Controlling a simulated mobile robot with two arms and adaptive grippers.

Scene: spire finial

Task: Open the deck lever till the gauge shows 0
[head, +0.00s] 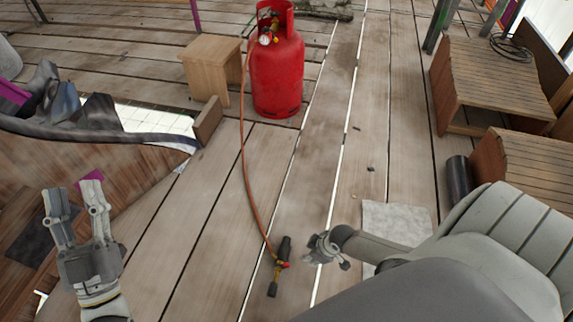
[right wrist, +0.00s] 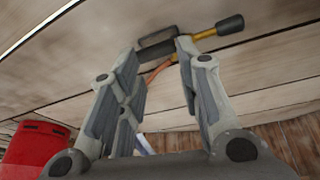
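A torch (head: 278,268) with black ends, a brass middle and a small red part (head: 285,265), perhaps the deck lever, lies on the deck. In the right wrist view, the torch (right wrist: 205,34) lies beyond my fingertips. My right gripper (head: 318,249) is just right of the torch in the head view. Its fingers are spread in the right wrist view (right wrist: 157,48), and it does not appear to hold the torch. A gauge (head: 265,40) is on the red gas bottle (head: 277,75); its reading is too small to tell. My left gripper (head: 74,190) is open and empty at the left.
An orange hose (head: 245,170) runs from the bottle to the torch. A wooden stool (head: 211,62) stands left of the bottle. Slatted wooden boxes (head: 490,80) and a dark cylinder (head: 458,178) are at the right. A grey sheet (head: 398,220) lies by my right arm. The deck's middle is mostly clear.

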